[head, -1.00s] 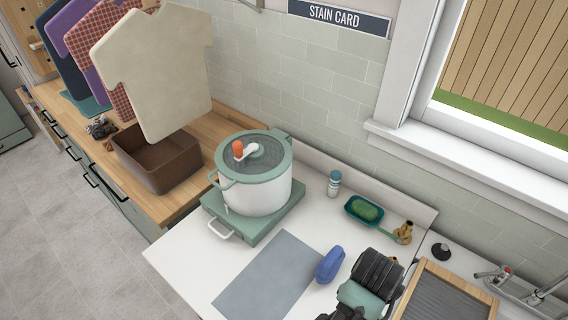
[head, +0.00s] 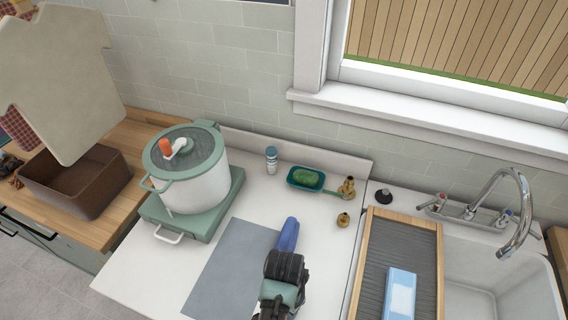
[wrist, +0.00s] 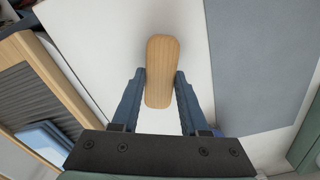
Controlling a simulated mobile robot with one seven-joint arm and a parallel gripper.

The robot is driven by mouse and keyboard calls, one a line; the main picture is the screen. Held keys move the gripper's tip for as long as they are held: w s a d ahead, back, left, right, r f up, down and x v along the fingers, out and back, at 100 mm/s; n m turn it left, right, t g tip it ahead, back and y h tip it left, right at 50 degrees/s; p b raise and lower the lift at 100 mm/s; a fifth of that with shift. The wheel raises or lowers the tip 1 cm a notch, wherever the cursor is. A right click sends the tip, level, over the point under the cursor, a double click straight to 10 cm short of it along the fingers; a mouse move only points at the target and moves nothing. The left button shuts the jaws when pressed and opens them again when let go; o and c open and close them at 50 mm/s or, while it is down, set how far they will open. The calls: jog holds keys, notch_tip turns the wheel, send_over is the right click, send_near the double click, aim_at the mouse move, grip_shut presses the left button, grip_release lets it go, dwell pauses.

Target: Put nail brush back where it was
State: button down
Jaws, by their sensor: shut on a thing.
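The nail brush (wrist: 160,68) shows in the wrist view as a rounded, pale wooden block. My gripper (wrist: 159,88) is shut on it, with one dark blue finger against each long side. In the head view my gripper (head: 284,272) is over the white counter by the right edge of the grey mat (head: 228,268); it hides the brush there. A blue rounded object (head: 289,234) shows just beyond my gripper, partly covered by it. I cannot tell whether they touch.
A green soap dish (head: 306,178), a small bottle (head: 271,160) and brass-coloured pieces (head: 343,219) stand at the back. A white pot (head: 190,183) is at left. A wood-framed washboard (head: 362,265) and the sink (head: 468,302) are at right. Counter between mat and washboard is clear.

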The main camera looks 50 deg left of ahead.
jog(key=shift+f, duration=0.3)
jog(key=shift+f, duration=0.15)
jog(key=shift+c, duration=2.1)
grip_release()
